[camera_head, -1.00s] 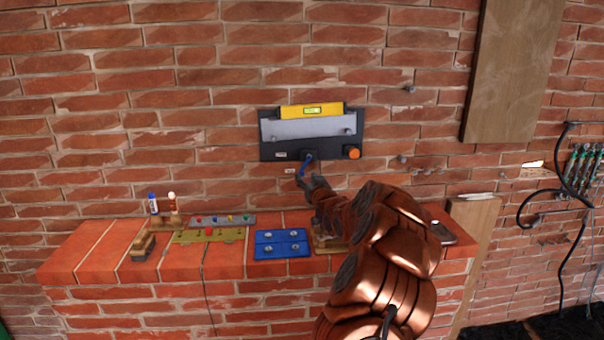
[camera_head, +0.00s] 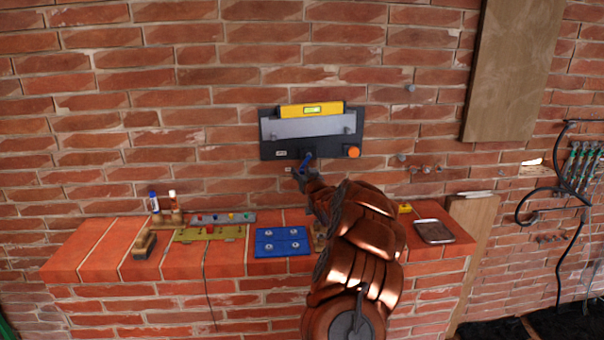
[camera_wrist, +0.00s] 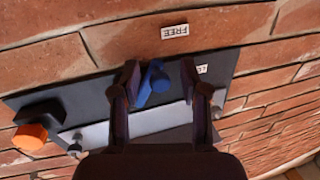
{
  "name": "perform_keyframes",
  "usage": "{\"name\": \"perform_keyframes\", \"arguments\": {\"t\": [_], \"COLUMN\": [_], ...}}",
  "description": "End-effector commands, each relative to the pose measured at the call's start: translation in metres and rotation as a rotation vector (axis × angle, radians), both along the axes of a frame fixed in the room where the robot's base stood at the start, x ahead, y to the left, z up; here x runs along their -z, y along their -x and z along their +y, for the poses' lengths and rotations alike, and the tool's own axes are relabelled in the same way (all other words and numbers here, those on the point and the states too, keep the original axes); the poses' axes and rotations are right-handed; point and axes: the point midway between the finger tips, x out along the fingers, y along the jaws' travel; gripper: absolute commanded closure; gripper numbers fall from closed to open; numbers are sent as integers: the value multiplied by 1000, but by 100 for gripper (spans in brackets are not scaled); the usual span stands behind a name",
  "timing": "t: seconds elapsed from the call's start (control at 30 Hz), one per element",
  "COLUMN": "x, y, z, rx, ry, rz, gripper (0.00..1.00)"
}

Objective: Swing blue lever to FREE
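The blue lever (camera_head: 306,161) hangs from the lower edge of a dark wall panel (camera_head: 268,150), its free end tilted down and to the left. My gripper (camera_head: 299,175) is at the lever's lower end. In the wrist view, which is turned over, my gripper (camera_wrist: 160,72) is open, with one finger on each side of the blue lever (camera_wrist: 154,84). The lever is closer to the left finger, with a gap to the right one; contact is unclear. A FREE label (camera_wrist: 175,32) is on the brick beyond the fingertips.
The panel carries an orange knob (camera_head: 353,152), a grey plate (camera_head: 290,130) and a yellow level (camera_head: 312,110). Below, a brick ledge (camera_head: 100,262) holds a blue plate (camera_head: 283,243), a brush (camera_head: 145,244) and a tray (camera_head: 434,232).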

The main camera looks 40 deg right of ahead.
Motion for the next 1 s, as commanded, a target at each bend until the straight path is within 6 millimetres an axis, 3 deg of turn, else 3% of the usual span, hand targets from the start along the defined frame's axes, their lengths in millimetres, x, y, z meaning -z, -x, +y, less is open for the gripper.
{"name": "perform_keyframes", "arguments": {"t": [0.07,0.4,1.0], "x": [0,0,7], "y": [0,0,6], "z": [0,0,-7], "rx": [0,-1,-3], "ry": [0,1,177], "rz": [0,1,134], "gripper": [64,100,100]}}
